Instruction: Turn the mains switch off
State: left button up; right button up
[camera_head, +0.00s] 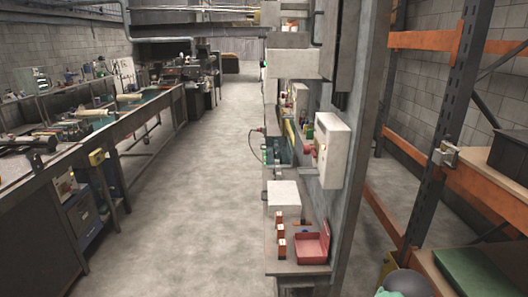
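I cannot single out the mains switch for certain. A pale electrical-looking box (333,150) is fixed to the grey steel column, right of the middle. Its left face is seen at a steep angle and carries a small red and yellow part (322,148). This part is too small to tell its position. A small yellow box (97,157) is on the front of the left bench, also too small to read. Neither of my grippers is in view.
A long workbench (150,108) with tools runs along the left. A shelf with a red open bin (312,244) and small orange boxes stands below the pale box. An orange and grey rack (440,150) is at right. The concrete aisle (205,190) is clear.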

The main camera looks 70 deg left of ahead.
aim_at(308, 150)
jog(key=u, duration=2)
jog(key=j+u, duration=0.2)
jog(key=i+l, duration=0.05)
jog(key=l, duration=0.05)
